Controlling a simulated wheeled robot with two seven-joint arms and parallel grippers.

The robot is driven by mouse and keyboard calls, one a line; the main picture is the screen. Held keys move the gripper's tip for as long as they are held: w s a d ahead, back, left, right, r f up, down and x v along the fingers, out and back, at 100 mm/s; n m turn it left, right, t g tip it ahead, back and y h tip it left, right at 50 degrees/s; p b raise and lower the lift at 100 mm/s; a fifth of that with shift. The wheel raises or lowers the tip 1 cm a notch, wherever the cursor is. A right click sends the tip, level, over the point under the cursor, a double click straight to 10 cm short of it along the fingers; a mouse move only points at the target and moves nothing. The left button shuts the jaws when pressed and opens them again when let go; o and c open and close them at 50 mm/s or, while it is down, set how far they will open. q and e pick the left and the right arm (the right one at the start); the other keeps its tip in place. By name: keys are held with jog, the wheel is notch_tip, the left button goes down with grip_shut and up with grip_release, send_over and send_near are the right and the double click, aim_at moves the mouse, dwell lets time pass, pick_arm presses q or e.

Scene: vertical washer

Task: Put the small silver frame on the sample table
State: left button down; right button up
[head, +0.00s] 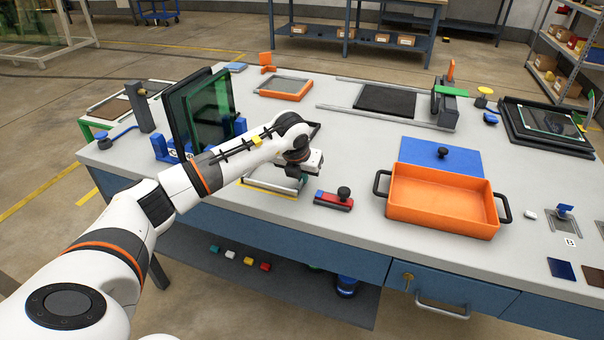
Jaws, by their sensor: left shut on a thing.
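My left gripper (304,171) reaches in from the left, low over the front middle of the grey-topped bench (350,225). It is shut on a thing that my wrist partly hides. A small silver frame (288,188) shows right under the gripper and seems to be what it holds. A thin yellow edge (262,190) shows below it; I cannot tell whether the frame touches the bench. I cannot tell for sure which surface is the sample table; a low green-legged stand (86,132) is at the bench's left end. My right gripper is not in view.
Dark glass panels (205,110) stand upright behind my arm. An orange frame (284,88) lies farther back. Bare bench top lies between them.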

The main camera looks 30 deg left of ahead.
pick_arm(q)
jog(key=c, duration=1.6)
grip_release()
jog(key=shift+c, duration=0.2)
jog(key=shift+o, duration=0.3)
jog(key=shift+r, duration=0.1)
jog(key=b+v, duration=0.1)
jog(key=v, duration=1.1)
jog(key=shift+d, duration=0.1)
